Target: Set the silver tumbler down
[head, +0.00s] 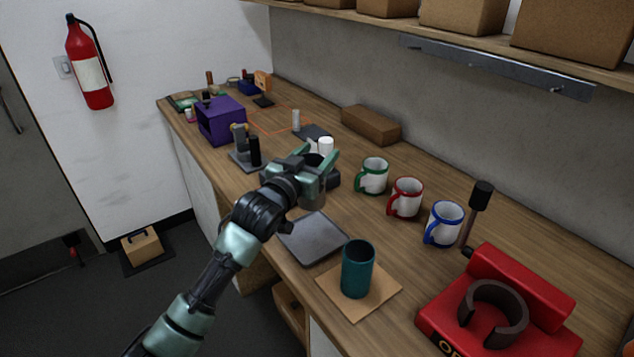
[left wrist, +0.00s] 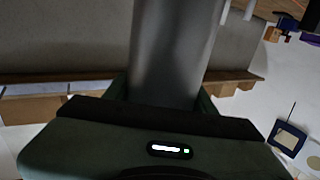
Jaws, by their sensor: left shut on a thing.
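My left gripper (head: 322,160) is over the middle of the counter, shut on the silver tumbler. In the left wrist view the silver tumbler (left wrist: 172,50) is a smooth grey cylinder between the fingers, filling the upper middle. In the head view the gripper and wrist hide most of it; a dark grey part (head: 314,193) shows under the hand. I cannot tell whether its base touches anything. A flat grey square mat (head: 313,240) lies bare, nearer than the hand. A teal tumbler (head: 357,270) stands upright on a tan square mat (head: 382,300). My right gripper is not in view.
Green (head: 373,176), red (head: 405,198) and blue (head: 443,224) banded mugs stand in a row right of the hand. A red machine (head: 520,300) fills the near right. A black-and-grey stand (head: 252,153) and purple box (head: 221,120) are farther left. A brown box (head: 371,125) is by the wall.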

